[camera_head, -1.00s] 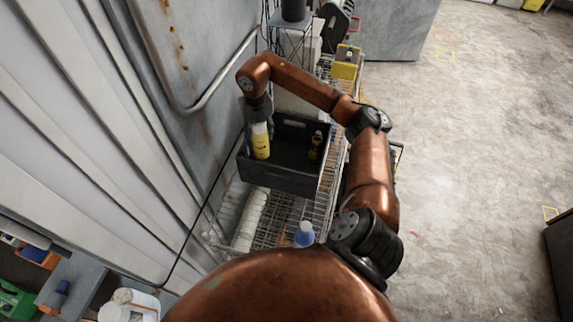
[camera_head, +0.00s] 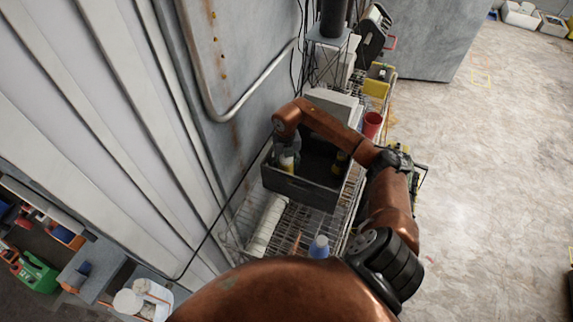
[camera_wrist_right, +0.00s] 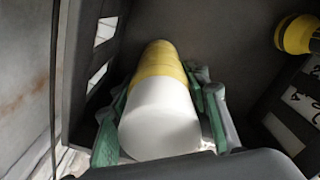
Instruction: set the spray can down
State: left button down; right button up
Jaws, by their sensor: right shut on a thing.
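The spray can (camera_head: 287,165) is yellow with a white cap. It stands roughly upright inside the left part of a dark grey crate (camera_head: 298,192), its lower part hidden by the crate's front wall. My right gripper (camera_head: 287,150) reaches into the crate from above and is shut on the can near its top. In the right wrist view the white cap and yellow body of the can (camera_wrist_right: 160,75) lie between the green-padded fingers (camera_wrist_right: 160,120). Whether the can's base touches the crate floor I cannot tell. My left gripper is out of view.
Another yellow item (camera_head: 340,162) stands at the crate's right side; it also shows in the wrist view (camera_wrist_right: 294,35). A red cup (camera_head: 372,124) stands behind. A wall is close on the left.

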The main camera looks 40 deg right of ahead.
jog(key=shift+f, duration=0.1)
jog(key=o, duration=1.4)
jog(key=shift+o, duration=0.2)
jog(key=shift+r, duration=0.3)
notch_tip(320, 180, up, 10)
jog(key=b, duration=0.3)
jog(key=shift+r, duration=0.9)
